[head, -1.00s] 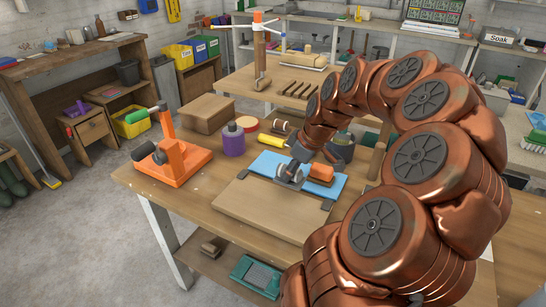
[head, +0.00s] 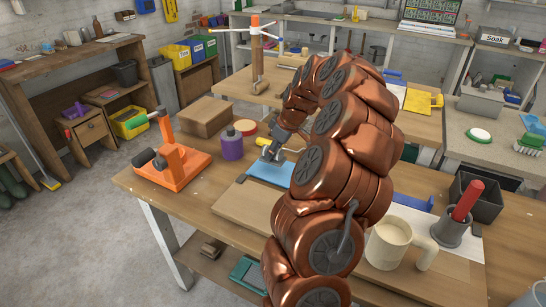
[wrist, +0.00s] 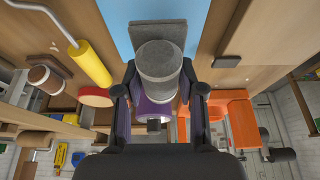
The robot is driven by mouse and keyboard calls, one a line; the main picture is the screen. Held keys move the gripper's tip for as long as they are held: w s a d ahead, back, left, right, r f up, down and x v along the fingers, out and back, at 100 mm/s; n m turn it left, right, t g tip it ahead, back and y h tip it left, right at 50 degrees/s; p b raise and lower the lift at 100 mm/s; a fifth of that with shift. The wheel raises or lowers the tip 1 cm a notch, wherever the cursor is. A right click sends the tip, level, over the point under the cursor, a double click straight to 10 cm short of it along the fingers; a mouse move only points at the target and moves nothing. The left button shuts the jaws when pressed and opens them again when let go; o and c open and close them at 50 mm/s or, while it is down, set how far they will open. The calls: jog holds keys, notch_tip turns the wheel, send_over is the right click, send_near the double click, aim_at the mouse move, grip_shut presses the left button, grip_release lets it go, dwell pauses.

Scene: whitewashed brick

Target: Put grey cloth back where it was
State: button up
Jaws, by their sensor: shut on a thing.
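My gripper (wrist: 158,84) is shut on the grey cloth (wrist: 158,62), with one finger on each side of it. The cloth looks like a short grey roll with a flat square part behind it. In the head view the gripper (head: 272,150) is over the far edge of the blue mat (head: 268,171), near the purple jar (head: 232,146). Part of the blue mat (wrist: 150,12) shows beyond the cloth in the wrist view. I cannot tell whether the cloth touches anything below. My arm hides the mat's right part.
An orange tool stand (head: 176,160) is at the bench's left end. A wooden board (head: 245,204) lies in front. A cream mug (head: 388,243) and a grey holder with a red handle (head: 452,232) stand right.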

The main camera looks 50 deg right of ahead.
jog(key=shift+w+d, duration=0.1)
jog(key=shift+w, duration=0.15)
jog(key=shift+f+p, duration=0.45)
jog(key=shift+f, duration=1.25)
jog(key=shift+f, duration=0.2)
jog(key=o, duration=1.1)
jog(key=shift+r, duration=0.1)
